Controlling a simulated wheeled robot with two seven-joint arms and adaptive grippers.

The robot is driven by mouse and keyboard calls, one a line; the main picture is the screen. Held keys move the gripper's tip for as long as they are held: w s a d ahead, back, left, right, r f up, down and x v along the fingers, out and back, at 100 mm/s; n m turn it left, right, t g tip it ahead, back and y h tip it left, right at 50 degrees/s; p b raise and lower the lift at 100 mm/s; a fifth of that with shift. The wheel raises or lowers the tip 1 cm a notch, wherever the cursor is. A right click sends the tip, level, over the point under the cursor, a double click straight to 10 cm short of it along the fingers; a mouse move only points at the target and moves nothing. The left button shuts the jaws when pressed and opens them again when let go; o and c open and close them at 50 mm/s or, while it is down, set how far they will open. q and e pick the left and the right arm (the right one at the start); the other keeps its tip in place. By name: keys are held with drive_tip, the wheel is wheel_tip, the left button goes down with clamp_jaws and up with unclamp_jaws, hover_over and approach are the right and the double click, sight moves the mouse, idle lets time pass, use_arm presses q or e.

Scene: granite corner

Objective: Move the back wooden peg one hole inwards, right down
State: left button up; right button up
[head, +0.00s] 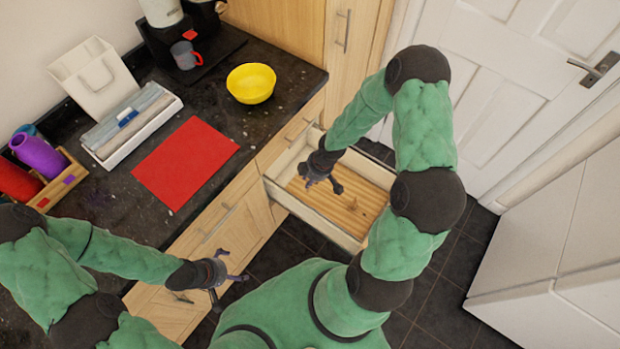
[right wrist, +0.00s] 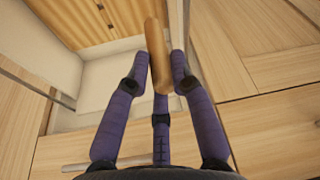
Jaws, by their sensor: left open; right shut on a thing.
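The wooden peg (right wrist: 158,58) is held between the purple fingertips of my right gripper (right wrist: 160,68) in the right wrist view. Its far end extends past the fingertips, and I cannot tell whether it touches anything. In the head view, my right gripper (head: 322,184) is over the open drawer (head: 312,213), at its left part; I cannot make out the peg there. The drawer's wooden pegboard bottom (head: 362,212) shows several dark holes in the right wrist view (right wrist: 82,18). My left gripper (head: 230,280) is open and empty, outside the drawer beside the cabinet fronts.
The dark counter (head: 265,125) holds a red mat (head: 185,162), a yellow bowl (head: 251,83), a white tray (head: 130,125), a grey-red mug (head: 185,54) and a wooden rack (head: 62,180). The drawer's pale walls surround its bottom. A white door (head: 520,60) stands behind.

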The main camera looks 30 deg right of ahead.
drive_tip(key=shift+r, duration=0.4)
drive_tip(key=shift+f, duration=0.1)
drive_tip(key=w+d+f+p, duration=0.1)
drive_tip(key=w+d+f, duration=0.7)
drive_tip(key=shift+d+f+g, duration=0.15)
drive_tip(key=shift+d+g, duration=0.1)
drive_tip(key=shift+g, duration=0.05)
idle(0.3)
drive_tip(key=shift+s+d+b+x, duration=0.15)
drive_tip(key=shift+d+b+x, duration=0.05)
drive_tip(key=shift+b+x, duration=0.7)
drive_tip(key=shift+s+d+b+x, duration=0.1)
drive_tip(key=shift+d+b+x, duration=0.05)
drive_tip(key=shift+b+x, duration=0.75)
drive_tip(key=shift+s+d+b+x, duration=0.2)
drive_tip(key=shift+b+x, duration=0.5)
drive_tip(key=shift+x, duration=0.35)
drive_tip(key=shift+f+b, duration=0.15)
drive_tip(key=shift+b, duration=0.25)
drive_tip(key=shift+d+b+x, duration=0.1)
drive_tip(key=shift+b+x, duration=0.45)
drive_tip(key=shift+x, duration=0.1)
drive_tip(key=shift+d+b+x, duration=0.15)
drive_tip(key=shift+b+x, duration=0.35)
drive_tip(key=shift+x, duration=0.15)
